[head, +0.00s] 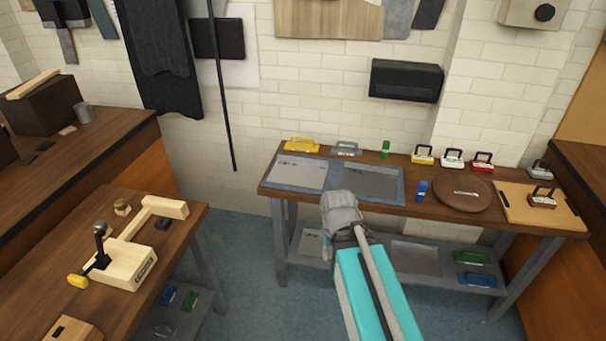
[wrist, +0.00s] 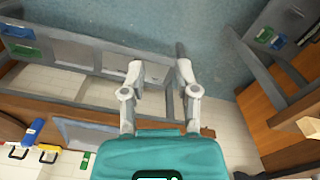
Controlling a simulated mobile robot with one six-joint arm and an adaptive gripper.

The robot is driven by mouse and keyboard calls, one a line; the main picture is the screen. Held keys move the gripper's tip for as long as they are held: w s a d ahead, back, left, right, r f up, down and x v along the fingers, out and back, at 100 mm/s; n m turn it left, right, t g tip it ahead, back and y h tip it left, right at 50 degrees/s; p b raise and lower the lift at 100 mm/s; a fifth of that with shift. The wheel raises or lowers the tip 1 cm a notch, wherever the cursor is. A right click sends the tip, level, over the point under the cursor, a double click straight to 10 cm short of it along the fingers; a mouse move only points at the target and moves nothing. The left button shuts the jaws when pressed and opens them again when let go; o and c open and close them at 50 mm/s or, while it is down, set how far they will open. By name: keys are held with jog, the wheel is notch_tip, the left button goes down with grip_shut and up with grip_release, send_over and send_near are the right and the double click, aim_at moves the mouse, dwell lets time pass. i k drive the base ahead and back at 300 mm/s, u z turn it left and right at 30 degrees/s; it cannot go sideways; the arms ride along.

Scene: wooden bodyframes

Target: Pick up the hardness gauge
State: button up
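I cannot tell for sure which object is the hardness gauge. Small candidates stand on the right workbench (head: 400,207): a blue upright piece (head: 422,189), a green bottle-like piece (head: 385,149), and several handled blocks, among them a yellow one (head: 422,156), a white one (head: 452,160) and a red one (head: 482,162). My gripper (wrist: 160,68) has its two fingers apart with nothing between them in the wrist view. In the head view my arm reaches to the bench's front edge, and the fingers are mostly hidden. The blue piece also shows in the wrist view (wrist: 34,130).
The left bench (head: 60,260) holds a wooden device with a lever (head: 128,265). On the right bench lie a round brown disc (head: 463,194), grey mats (head: 366,180) and a wooden board (head: 525,207) with a handled block (head: 542,198). A lower shelf (head: 410,282) runs beneath.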

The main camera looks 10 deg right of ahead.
aim_at(534, 199)
jog(key=u, duration=0.25)
jog(key=i, duration=1.8)
jog(key=z, duration=1.45)
